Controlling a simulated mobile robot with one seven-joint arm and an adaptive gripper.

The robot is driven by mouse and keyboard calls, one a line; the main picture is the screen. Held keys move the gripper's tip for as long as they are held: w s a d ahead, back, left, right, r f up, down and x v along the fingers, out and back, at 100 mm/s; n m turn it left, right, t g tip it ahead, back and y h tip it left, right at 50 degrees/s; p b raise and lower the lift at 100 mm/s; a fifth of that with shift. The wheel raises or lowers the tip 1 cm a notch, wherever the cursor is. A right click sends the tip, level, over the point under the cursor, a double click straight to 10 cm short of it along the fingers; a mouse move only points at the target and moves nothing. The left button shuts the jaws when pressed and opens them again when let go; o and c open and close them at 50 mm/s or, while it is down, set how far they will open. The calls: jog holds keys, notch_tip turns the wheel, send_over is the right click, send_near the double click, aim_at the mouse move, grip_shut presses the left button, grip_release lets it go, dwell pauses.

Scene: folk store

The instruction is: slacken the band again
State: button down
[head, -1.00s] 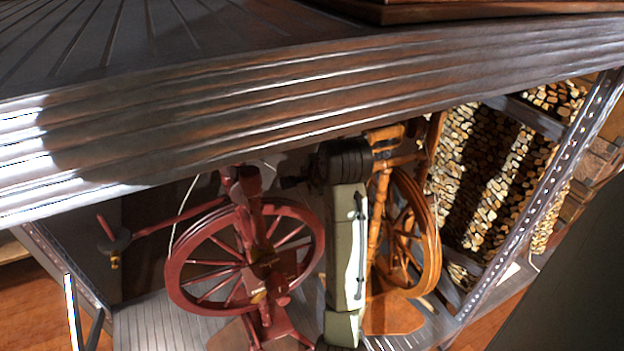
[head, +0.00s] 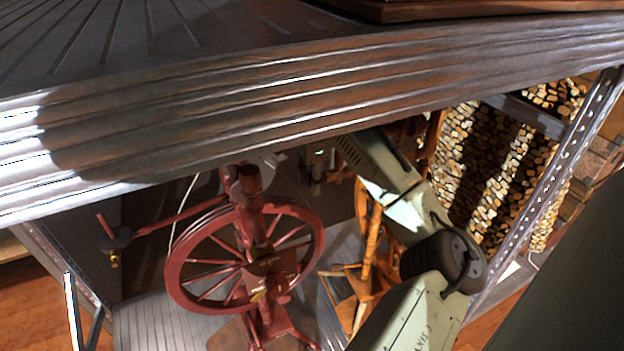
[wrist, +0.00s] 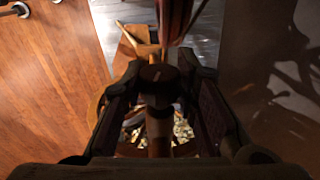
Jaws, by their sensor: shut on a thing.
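In the wrist view, my gripper (wrist: 160,108) has a finger on each side of a turned wooden knob (wrist: 158,76) with a dark round top and a shaft below it. It is shut on this knob. In the head view, the orange-brown spinning wheel (head: 369,245) stands on the right, mostly hidden behind my arm. The dark red spinning wheel (head: 247,260) stands to its left, with a pale drive band (head: 181,215) over its wheel. My gripper cannot be made out in the head view. The tightness of the band cannot be told.
A ribbed dark metal shelf edge (head: 300,95) crosses above the wheels. A perforated metal post (head: 540,195) and stacked firewood (head: 475,165) are at the right. The wheels stand on a ribbed grey lower shelf (head: 160,320). Wooden floor shows in the wrist view (wrist: 60,80).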

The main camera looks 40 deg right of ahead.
jog(key=shift+f+g+y, duration=0.1)
jog(key=shift+g+y, duration=0.2)
jog(key=shift+g, duration=0.8)
jog(key=c, duration=1.2)
grip_release()
jog(key=shift+c, duration=0.2)
jog(key=shift+w+r, duration=0.2)
jog(key=shift+r, duration=1.05)
jog(key=shift+w+r, duration=0.15)
jog(key=shift+r, duration=1.1)
jog(key=shift+w+r, duration=0.2)
jog(key=shift+r, duration=1.05)
